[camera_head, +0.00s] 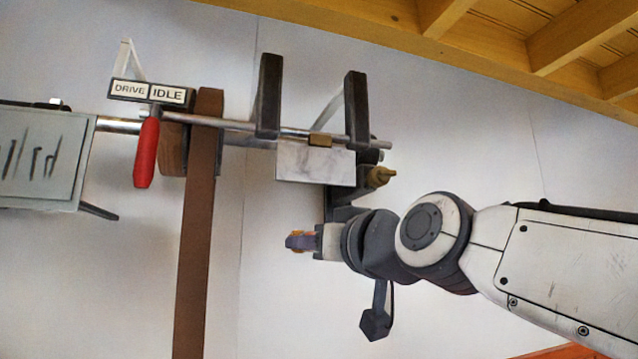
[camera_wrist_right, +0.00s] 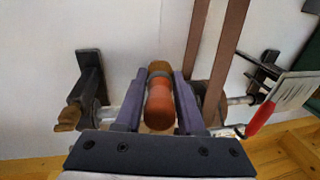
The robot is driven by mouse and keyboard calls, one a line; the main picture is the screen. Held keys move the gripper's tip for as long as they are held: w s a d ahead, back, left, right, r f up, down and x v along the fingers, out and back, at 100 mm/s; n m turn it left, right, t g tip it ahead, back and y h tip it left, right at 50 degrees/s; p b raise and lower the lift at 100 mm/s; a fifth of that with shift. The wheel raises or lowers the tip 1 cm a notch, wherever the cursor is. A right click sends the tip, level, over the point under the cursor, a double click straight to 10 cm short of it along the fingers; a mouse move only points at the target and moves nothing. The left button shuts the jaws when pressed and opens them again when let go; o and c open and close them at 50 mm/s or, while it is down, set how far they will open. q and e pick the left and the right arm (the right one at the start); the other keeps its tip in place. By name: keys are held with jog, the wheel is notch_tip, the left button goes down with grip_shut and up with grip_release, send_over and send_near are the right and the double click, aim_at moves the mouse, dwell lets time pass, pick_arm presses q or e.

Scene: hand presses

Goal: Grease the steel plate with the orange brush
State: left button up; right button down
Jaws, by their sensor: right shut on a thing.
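A pale, grey-streaked plate (camera_head: 315,163), which looks like the steel plate, hangs below a horizontal shaft between two dark brackets in the head view. My right gripper (camera_head: 300,241) is below and slightly left of it, apart from it. The right gripper is shut on the orange brush, whose orange handle (camera_wrist_right: 160,105) shows between the purple fingers in the right wrist view, with a grey band and a brownish far end. In the head view only a small orange bit of the brush shows past the fingers. My left gripper is not in view.
A brown belt (camera_head: 195,235) runs down from the shaft (camera_head: 235,125). A red lever (camera_head: 146,153) hangs beside a DRIVE/IDLE sign (camera_head: 146,91). A marked grey panel (camera_head: 40,155) stands at far left. A brass-coloured fitting (camera_head: 380,176) sits right of the plate.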

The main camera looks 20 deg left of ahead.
jog(key=s+d+r+n+y+p, duration=0.1)
jog(key=s+d+r+y+p, duration=0.15)
jog(key=s+r, duration=0.75)
jog(key=shift+g, duration=0.3)
jog(key=shift+w+a+r, duration=0.3)
jog(key=shift+w+a, duration=0.4)
jog(key=shift+w, duration=0.35)
jog(key=shift+w+a+r, duration=0.35)
jog(key=shift+w+a, duration=0.35)
jog(key=shift+w, duration=0.4)
jog(key=shift+w+a+r, duration=0.3)
jog(key=shift+w+a, duration=0.4)
jog(key=shift+w, duration=0.35)
jog(key=shift+w+a, duration=0.35)
jog(key=shift+w, duration=0.2)
jog(key=shift+d, duration=0.1)
